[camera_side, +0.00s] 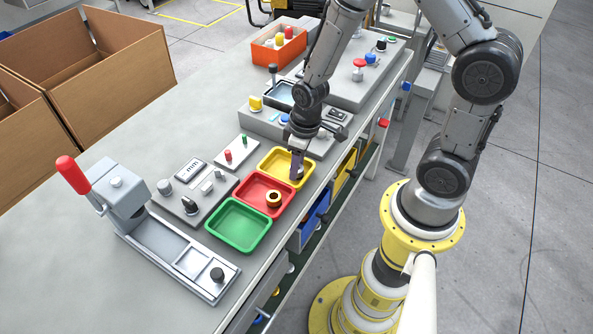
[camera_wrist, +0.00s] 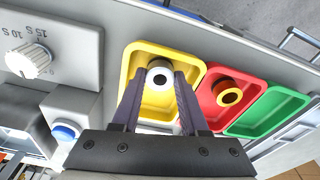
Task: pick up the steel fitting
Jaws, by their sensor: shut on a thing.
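The steel fitting (camera_wrist: 160,77) is a pale ring with a dark hole, seen in the wrist view between my fingertips. My gripper (camera_wrist: 159,80) is shut on it; my gripper also shows in the side view (camera_side: 296,176), pointing down at the yellow tray (camera_side: 269,157). The yellow tray also surrounds the fitting in the wrist view (camera_wrist: 133,56). In the side view my fingers hide the fitting. I cannot tell whether it still touches the tray floor.
A red tray (camera_side: 246,199) beside the yellow one holds a brass ring (camera_side: 273,199). A green tray (camera_side: 238,225) is empty. A red-handled press (camera_side: 117,195), control boxes and an orange bin (camera_side: 265,52) stand on the bench (camera_side: 150,125). Its left part has bare surface.

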